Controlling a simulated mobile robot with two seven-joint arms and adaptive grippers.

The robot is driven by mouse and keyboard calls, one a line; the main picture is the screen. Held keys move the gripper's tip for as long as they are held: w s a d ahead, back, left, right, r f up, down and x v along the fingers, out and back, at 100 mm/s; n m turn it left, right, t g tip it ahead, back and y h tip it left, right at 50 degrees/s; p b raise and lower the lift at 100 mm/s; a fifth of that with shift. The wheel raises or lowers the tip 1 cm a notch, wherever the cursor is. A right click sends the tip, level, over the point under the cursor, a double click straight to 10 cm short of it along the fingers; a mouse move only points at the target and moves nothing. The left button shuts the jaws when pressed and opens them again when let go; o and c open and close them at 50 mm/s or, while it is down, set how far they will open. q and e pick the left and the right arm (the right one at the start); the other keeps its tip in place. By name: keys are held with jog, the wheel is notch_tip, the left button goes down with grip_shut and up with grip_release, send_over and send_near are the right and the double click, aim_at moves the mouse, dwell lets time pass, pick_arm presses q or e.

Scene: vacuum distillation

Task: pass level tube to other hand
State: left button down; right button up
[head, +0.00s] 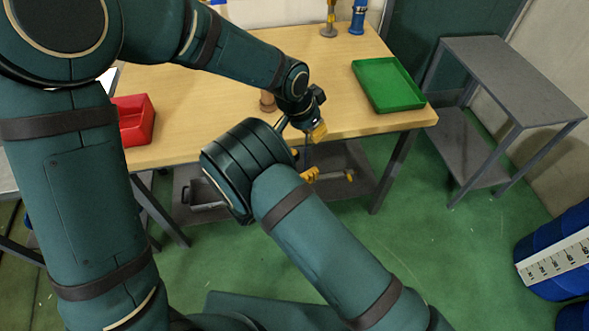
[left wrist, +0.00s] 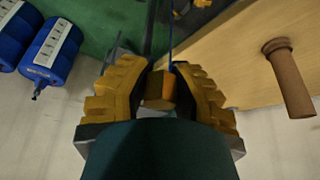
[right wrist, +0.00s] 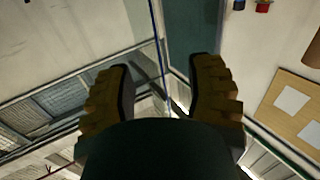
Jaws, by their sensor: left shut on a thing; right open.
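The level tube shows as a thin blue line rising between the fingers in the left wrist view (left wrist: 171,38). It also shows as a thin blue and pale line between the fingers in the right wrist view (right wrist: 160,45). My left gripper (head: 316,132) is shut on the tube beside the table's front edge. An orange-brown block (left wrist: 160,88) shows between its pads. My right gripper (head: 307,173) is just below the left one, open, with the tube's line passing between its spread fingers, apart from both. In the head view the tube is too thin to make out clearly.
The wooden table (head: 215,130) carries a green tray (head: 388,84), a red bin (head: 134,120) and a brown cylinder (head: 267,101). A blue-based stand (head: 357,18) is at the back. A grey shelf (head: 510,75) and blue drums (head: 555,250) are at right. Green floor is clear between.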

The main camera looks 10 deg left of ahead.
jog(key=shift+w+d, duration=0.15)
grip_shut()
pick_arm(q)
jog(key=c, duration=0.9)
grip_release()
jog(key=shift+o, duration=0.2)
jog(key=v, duration=1.2)
